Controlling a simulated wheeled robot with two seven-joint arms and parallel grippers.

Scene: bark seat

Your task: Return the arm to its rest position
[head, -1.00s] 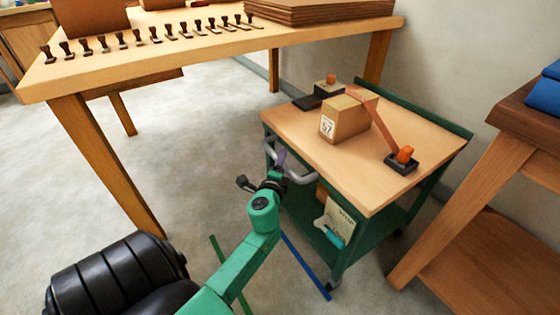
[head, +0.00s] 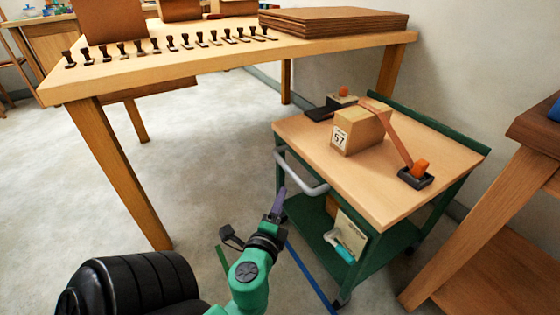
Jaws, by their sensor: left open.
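My left arm, green with a black wrist, comes up from the bottom of the head view. Its gripper (head: 254,220) is in front of the cart's grey handle, low and to the left of the cart. The jaws are open, and I see nothing between them. My right gripper is not in view.
A green cart (head: 440,170) with a wooden top carries a box marked 57 (head: 345,140), a strap and an orange-topped black block (head: 416,174). A long wooden table (head: 200,62) with a row of small dark stamps stands behind. A wooden bench (head: 500,230) is at right. Grey floor is clear at left.

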